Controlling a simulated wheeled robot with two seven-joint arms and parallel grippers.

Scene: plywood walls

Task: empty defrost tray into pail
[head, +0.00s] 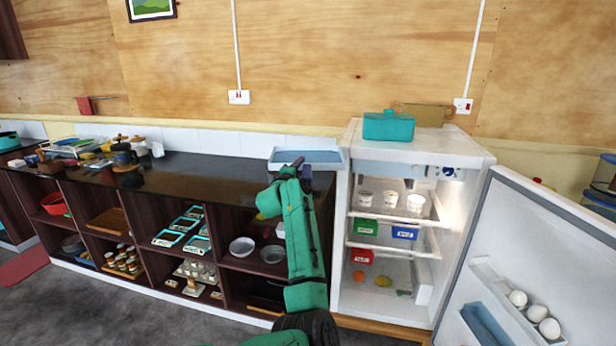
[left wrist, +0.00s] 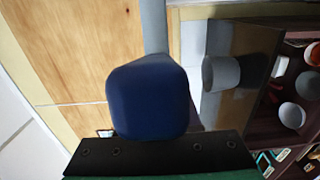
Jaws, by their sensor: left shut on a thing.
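The defrost tray (head: 322,155) is a shallow, pale grey-blue tray in the head view. It is held out above the counter, just left of the open fridge, and looks roughly level. My left gripper (head: 294,170) is shut on its near side; the exact grip is partly hidden by the wrist. In the left wrist view a dark blue finger (left wrist: 148,95) fills the middle, with a grey strip behind it that may be the tray. A pale grey round vessel (left wrist: 220,73), possibly the pail, stands on the dark counter there. My right gripper is not in view.
The open fridge (head: 352,250) holds cups, small boxes and fruit. Its door (head: 560,235) swings out to the right, with eggs in its rack. A teal box (head: 388,126) sits on top. The dark counter (head: 215,170) has a clear stretch left of the tray.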

